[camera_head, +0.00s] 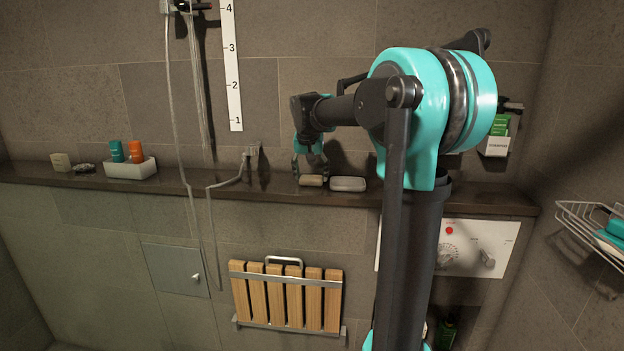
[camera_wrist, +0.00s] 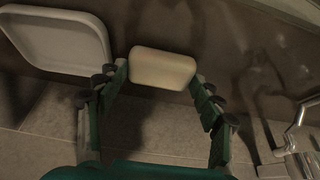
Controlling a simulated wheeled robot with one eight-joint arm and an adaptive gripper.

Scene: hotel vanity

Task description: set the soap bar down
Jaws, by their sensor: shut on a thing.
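The soap bar (camera_head: 311,181) is a small cream block with rounded edges. In the head view it is at the dark ledge, just left of a pale shallow soap dish (camera_head: 348,184). My gripper (camera_head: 310,172) reaches down from above and is shut on the soap bar. In the wrist view the soap bar (camera_wrist: 163,67) is between my two fingertips (camera_wrist: 162,75), one at each end. The empty white dish (camera_wrist: 60,42) is to its left, apart from it. I cannot tell whether the soap bar's underside touches the ledge.
The ledge (camera_head: 225,184) runs along the tiled wall. A white tray (camera_head: 130,170) with a teal and an orange bottle stands at its left, near a small beige block (camera_head: 61,162). A hose (camera_head: 215,186) hangs across the ledge left of my gripper. A wire rack (camera_head: 585,225) is at the right.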

